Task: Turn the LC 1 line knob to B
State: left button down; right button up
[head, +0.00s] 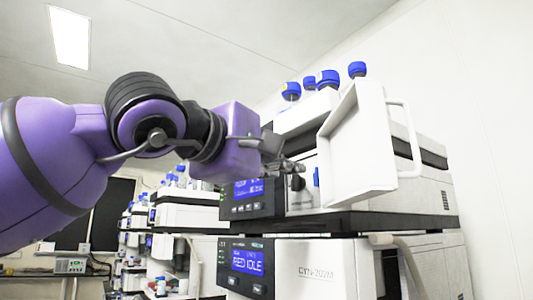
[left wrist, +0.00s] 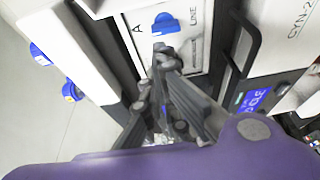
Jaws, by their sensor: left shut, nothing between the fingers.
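The blue line knob (left wrist: 165,23) sits on a white panel of the stack in the left wrist view, between the printed letter A and the word LINE. In the head view the knob (head: 317,177) shows as a thin blue edge beside the open door. My left gripper (head: 297,176) is shut and empty, in front of the panel just left of the knob. In the left wrist view its closed fingertips (left wrist: 163,50) are just below the knob; I cannot tell whether they touch it. The letter B is not visible. My right gripper is out of view.
An open white door (head: 358,140) with a handle (head: 406,135) sticks out right of the knob. Blue-capped bottles (head: 327,78) stand on top. More stacks stand behind, left.

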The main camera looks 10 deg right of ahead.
pick_arm(q)
jog(key=x, duration=0.3)
jog(key=shift+r, duration=0.1)
jog(key=shift+w+d, duration=0.1)
jog(key=shift+d, duration=0.05)
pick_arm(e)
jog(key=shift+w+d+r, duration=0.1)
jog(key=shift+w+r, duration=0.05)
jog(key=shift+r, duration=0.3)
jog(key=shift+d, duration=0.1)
